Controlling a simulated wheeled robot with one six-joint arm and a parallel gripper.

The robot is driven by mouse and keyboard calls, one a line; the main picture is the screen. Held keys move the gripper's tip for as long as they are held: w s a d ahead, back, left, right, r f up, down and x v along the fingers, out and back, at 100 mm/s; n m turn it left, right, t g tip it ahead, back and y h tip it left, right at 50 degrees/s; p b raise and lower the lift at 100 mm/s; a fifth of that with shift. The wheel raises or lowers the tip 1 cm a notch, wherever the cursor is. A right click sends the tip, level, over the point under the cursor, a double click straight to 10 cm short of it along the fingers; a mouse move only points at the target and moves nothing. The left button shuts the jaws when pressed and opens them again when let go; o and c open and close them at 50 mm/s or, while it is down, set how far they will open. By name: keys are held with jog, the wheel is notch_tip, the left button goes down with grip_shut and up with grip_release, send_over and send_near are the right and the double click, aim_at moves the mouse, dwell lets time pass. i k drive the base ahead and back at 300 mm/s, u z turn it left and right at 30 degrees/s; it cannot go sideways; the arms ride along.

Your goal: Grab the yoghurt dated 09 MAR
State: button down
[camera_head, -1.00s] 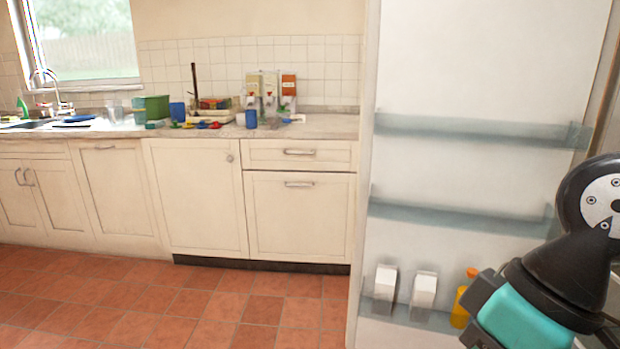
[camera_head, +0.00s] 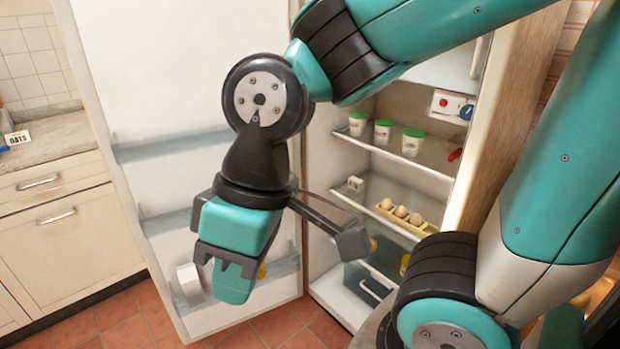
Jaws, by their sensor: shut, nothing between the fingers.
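Three white yoghurt cups with green lids stand in a row on the upper visible shelf (camera_head: 432,171) of the open fridge: a left cup (camera_head: 357,126), a middle cup (camera_head: 382,134) and a right cup (camera_head: 412,145). Their printing is too small to read, so I cannot tell which bears 09 MAR. My gripper (camera_head: 230,280) is shut and empty. It points down in front of the open fridge door, left of the cups and lower in the picture, apart from them.
The fridge door (camera_head: 135,70) stands open on the left, with shelves; a white carton (camera_head: 188,280) is on its lowest. A lower fridge shelf holds eggs in a yellow tray (camera_head: 400,222). A counter (camera_head: 60,140) with an oats box (camera_head: 16,138) is far left.

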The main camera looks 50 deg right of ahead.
aim_at(385, 128)
jog(key=u, duration=0.9)
jog(key=i, duration=1.85)
jog(key=z, duration=3.65)
jog(key=i, duration=0.1)
jog(key=u, duration=0.15)
